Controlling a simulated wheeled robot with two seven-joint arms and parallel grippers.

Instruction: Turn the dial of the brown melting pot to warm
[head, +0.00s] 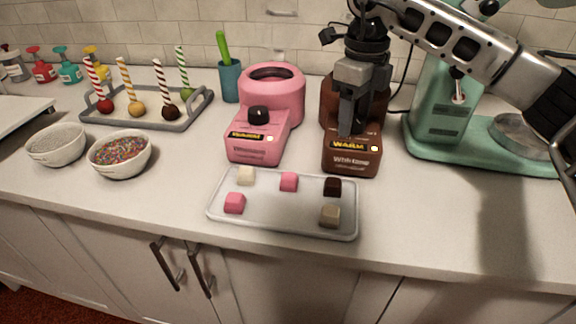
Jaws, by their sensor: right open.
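The brown melting pot (345,160) stands on the counter right of the middle. Its front panel shows a yellow "WARM" label and a small light. My right gripper (347,125) points down in front of the pot's upper part, just above the label, and is open. It hides the pot's dial and much of its bowl, so the dial's setting does not show. I cannot tell whether the fingers touch the dial. My left gripper is out of view.
A pink melting pot (262,148) with a black knob stands close on the left. A white tray (270,212) with several candy cubes lies in front. A mint stand mixer (440,110) is on the right. Bowls and a tray of candy apples are at the left.

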